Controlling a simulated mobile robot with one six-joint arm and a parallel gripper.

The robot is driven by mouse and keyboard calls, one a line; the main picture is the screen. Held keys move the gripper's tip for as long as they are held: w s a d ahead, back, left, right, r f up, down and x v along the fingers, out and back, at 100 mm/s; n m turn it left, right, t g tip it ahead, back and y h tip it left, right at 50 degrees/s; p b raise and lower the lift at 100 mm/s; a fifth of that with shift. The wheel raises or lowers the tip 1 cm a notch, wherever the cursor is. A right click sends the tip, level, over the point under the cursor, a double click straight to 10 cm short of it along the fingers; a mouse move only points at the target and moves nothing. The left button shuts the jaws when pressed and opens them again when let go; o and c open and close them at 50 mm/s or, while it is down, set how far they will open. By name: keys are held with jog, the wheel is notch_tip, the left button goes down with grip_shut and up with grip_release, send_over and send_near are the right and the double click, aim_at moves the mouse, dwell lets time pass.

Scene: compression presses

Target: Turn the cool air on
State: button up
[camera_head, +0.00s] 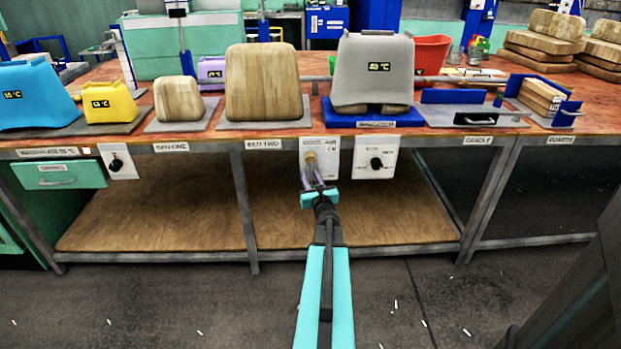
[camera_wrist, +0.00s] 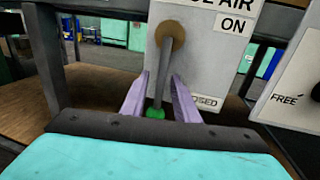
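The air valve panel (camera_head: 331,146) is a white plate under the bench's front edge; it also fills the middle of the wrist view (camera_wrist: 232,75). Its label ends in "AIR", with "ON" at upper right and a partly hidden "...OSED" at the bottom. A grey lever (camera_wrist: 167,70) hangs down from a brown round pivot (camera_wrist: 170,34), its green tip (camera_wrist: 157,115) near the "...OSED" label. My gripper (camera_head: 318,183) is at the panel, its two purple fingers apart on either side of the lever's lower part (camera_wrist: 160,90). Contact with the lever cannot be told.
A second white panel with a black knob (camera_head: 376,163) is close on the right; it reads "FREE" in the wrist view (camera_wrist: 290,85). The bench top (camera_head: 300,112) above carries a grey cover (camera_head: 372,70) and wooden blocks. A wooden shelf (camera_head: 160,215) lies below.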

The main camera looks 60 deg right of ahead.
grip_shut()
jog(key=shift+s+d, duration=0.15)
jog(key=shift+s, duration=0.05)
